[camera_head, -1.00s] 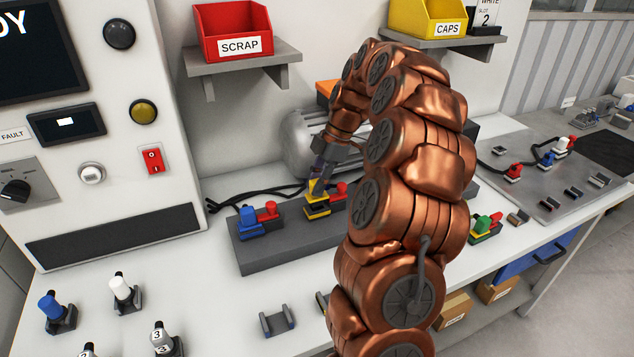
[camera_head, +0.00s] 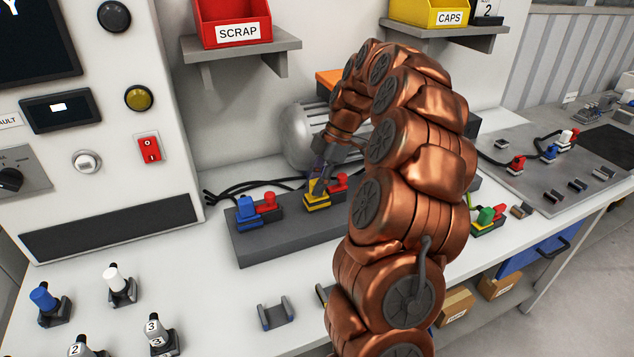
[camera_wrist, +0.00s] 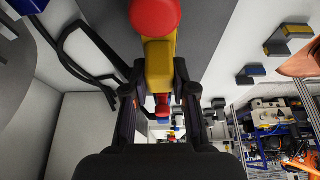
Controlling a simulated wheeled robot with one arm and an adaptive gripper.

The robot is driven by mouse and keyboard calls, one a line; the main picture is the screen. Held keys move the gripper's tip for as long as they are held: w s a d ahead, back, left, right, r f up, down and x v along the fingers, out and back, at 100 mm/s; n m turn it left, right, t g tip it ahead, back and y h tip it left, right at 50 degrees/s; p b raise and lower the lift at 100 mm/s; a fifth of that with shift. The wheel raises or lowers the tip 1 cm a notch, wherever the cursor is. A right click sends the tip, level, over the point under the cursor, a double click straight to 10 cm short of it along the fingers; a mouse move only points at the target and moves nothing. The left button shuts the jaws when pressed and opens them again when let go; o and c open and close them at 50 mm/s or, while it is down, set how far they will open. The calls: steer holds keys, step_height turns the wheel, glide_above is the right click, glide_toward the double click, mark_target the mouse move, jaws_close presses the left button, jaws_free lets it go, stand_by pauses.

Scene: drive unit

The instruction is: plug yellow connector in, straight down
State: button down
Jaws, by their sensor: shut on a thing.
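The yellow connector (camera_head: 318,193) is at a yellow-marked socket on the long dark grey block (camera_head: 290,238). My gripper (camera_head: 321,186) comes down on it from above, its fingers at the connector's top. In the wrist view my gripper (camera_wrist: 162,92) is shut on the yellow connector (camera_wrist: 160,65), with one finger on each side. The connector looks roughly upright and low at the socket. The contact at its base is partly hidden, so I cannot tell whether it is fully seated.
Another red piece (camera_head: 338,182) is close on the right. Black cables (camera_head: 245,190) lie behind. A silver motor (camera_head: 302,138) stands at the back. My arm hides the block's right part.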

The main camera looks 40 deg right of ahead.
steer(key=shift+f, duration=0.15)
stand_by(0.4)
steer(key=c, duration=0.9)
jaws_free()
steer(key=shift+o, duration=0.2)
steer(key=v, duration=1.2)
step_height(320, 180, up, 5)
steer(key=p, duration=0.5)
